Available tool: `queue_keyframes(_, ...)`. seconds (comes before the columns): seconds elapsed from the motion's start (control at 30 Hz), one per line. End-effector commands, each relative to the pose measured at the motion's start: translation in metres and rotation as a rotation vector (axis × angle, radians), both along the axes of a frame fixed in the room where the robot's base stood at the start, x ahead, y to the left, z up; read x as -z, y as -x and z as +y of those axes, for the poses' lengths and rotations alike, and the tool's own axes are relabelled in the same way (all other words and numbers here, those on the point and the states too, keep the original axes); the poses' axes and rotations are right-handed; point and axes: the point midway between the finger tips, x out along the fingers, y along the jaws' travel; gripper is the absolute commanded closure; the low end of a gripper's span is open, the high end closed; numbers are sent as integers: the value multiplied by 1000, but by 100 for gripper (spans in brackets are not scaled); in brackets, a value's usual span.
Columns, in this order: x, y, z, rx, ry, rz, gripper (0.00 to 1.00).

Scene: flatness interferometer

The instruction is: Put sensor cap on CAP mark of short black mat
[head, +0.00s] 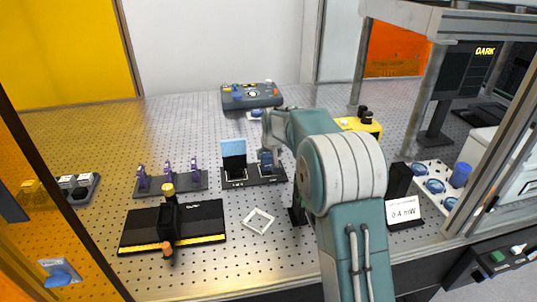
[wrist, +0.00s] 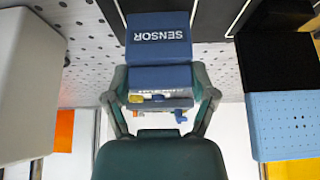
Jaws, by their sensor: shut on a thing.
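My gripper (head: 267,142) is at the middle of the bench, shut on the blue sensor cap (head: 266,158). In the wrist view, my gripper (wrist: 162,92) has a finger on each side of the cap (wrist: 158,78), and a blue face above reads SENSOR. The cap is over the right part of a short black mat (head: 236,184); I cannot tell whether it touches it. In the wrist view, the black mat (wrist: 212,22) shows beyond the cap with white lines. The CAP lettering cannot be read.
A black block with a light blue top (head: 233,148) stands close left of the cap. A console (head: 252,95) is behind. A mat with purple clips (head: 170,186) and a black tray (head: 200,222) lie left. A white frame (head: 258,220) lies in front.

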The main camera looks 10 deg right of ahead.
Motion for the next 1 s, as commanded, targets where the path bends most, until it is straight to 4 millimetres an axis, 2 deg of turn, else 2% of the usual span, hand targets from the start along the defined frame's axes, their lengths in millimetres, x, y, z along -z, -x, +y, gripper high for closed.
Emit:
queue_keyframes(0.7, 6, 0, 1, 0, 1, 0, 57)
queue_keyframes(0.73, 6, 0, 1, 0, 1, -1, 18)
queue_keyframes(0.77, 6, 0, 1, 0, 1, -1, 4)
queue_keyframes(0.8, 6, 0, 1, 0, 1, 0, 0)
queue_keyframes(1.0, 6, 0, 1, 0, 1, 0, 0)
